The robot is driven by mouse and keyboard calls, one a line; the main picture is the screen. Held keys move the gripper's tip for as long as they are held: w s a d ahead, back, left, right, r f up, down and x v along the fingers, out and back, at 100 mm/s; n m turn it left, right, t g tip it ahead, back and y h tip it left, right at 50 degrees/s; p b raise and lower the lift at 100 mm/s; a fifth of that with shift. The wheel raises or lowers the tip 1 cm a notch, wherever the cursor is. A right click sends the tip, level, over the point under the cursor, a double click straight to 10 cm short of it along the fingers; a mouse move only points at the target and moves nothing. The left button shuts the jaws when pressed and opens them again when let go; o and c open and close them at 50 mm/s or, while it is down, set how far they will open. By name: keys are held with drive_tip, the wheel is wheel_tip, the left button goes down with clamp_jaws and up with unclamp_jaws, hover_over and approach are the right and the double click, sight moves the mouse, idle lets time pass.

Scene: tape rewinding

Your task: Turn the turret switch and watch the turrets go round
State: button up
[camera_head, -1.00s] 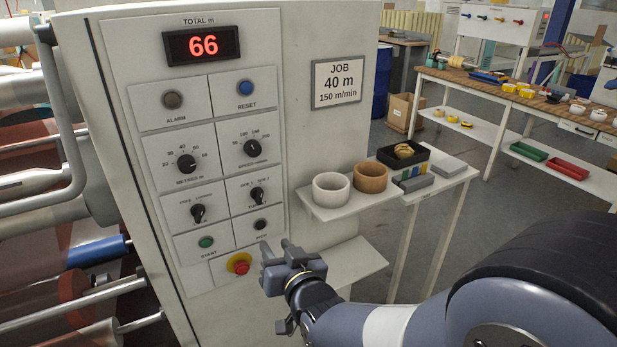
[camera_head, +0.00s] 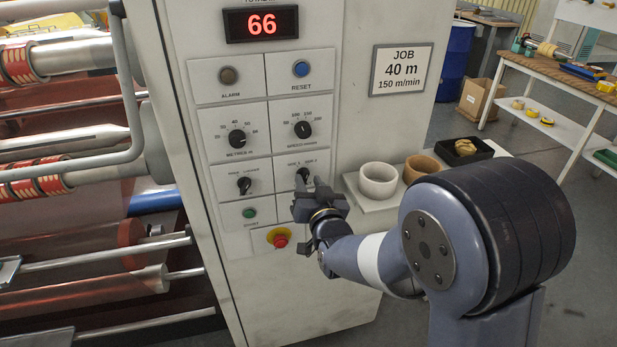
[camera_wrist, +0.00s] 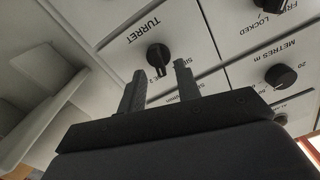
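The turret switch (camera_head: 303,174) is a black pointer knob on the white control panel, in the right column below the speed knob. The wrist view shows the same knob (camera_wrist: 158,56) beneath the word TURRET. My gripper (camera_head: 308,185) is right in front of it. In the wrist view my gripper (camera_wrist: 159,70) is open, with its two fingers apart and the knob showing in the gap at the fingertips. I cannot tell whether the fingers touch it. Its lower label is partly hidden by a finger. Shafts with red-banded cores (camera_head: 20,66) show at the left.
A red stop button (camera_head: 281,241) and a green start button (camera_head: 249,213) are below. The display (camera_head: 261,24) reads 66. A shelf right of the gripper holds a white ring (camera_head: 378,181) and a brown ring (camera_head: 421,168). A metal rail (camera_head: 137,100) stands left of the panel.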

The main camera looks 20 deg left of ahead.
drive_tip(key=shift+w+a, duration=0.35)
drive_tip(key=shift+w, duration=0.25)
drive_tip(key=shift+c, duration=0.3)
clamp_jaws()
